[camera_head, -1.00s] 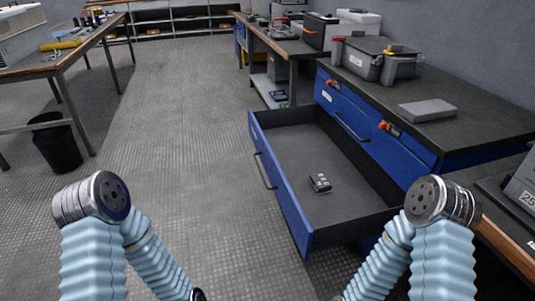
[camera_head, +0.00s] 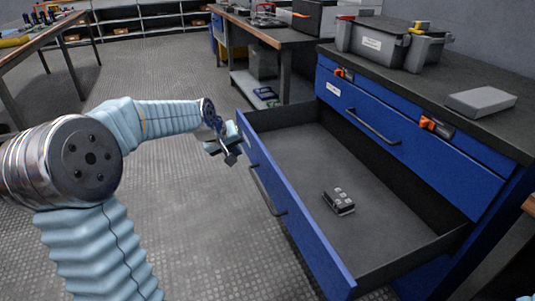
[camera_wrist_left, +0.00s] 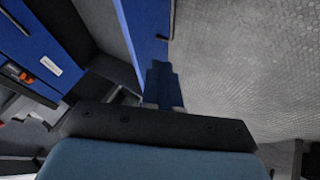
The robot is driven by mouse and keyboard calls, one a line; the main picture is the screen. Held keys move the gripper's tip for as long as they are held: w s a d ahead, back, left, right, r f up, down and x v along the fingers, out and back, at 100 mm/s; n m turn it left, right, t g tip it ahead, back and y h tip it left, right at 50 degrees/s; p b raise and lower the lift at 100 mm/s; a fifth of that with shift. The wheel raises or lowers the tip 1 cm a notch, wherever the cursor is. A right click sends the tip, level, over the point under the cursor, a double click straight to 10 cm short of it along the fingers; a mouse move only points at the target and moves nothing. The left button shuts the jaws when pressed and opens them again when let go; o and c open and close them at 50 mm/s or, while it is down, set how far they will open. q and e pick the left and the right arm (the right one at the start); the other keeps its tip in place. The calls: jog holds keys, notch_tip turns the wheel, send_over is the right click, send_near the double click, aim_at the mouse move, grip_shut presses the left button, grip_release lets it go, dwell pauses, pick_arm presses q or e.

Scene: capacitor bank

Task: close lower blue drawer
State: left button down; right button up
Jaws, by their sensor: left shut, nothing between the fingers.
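The lower blue drawer (camera_head: 308,225) is pulled far out of the blue cabinet (camera_head: 410,140), with a dark bar handle (camera_head: 266,190) on its front. A small dark and silver object (camera_head: 339,201) lies inside it. My left gripper (camera_head: 230,155) is shut and empty, beside the far end of the drawer front on its outer side. I cannot tell whether it touches the drawer. In the left wrist view the gripper fingers (camera_wrist_left: 162,85) point toward the blue drawer front (camera_wrist_left: 146,28). My right gripper is not in view.
The upper drawer (camera_head: 400,135) is closed. A grey bin (camera_head: 385,45) and a grey flat box (camera_head: 481,101) are on the cabinet top. Workbenches stand at the back and far left. The floor (camera_head: 170,190) left of the drawer is clear.

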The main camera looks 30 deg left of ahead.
pick_arm(q)
jog(key=b, duration=0.1)
send_near(264, 162)
notch_tip(264, 162, down, 4)
jog(key=a, duration=0.2)
jog(key=shift+w+d+r, duration=0.15)
jog(key=shift+w+d, duration=0.6)
jog(key=shift+w, duration=0.05)
jog(key=shift+w+d, duration=0.35)
jog(key=shift+w, duration=0.15)
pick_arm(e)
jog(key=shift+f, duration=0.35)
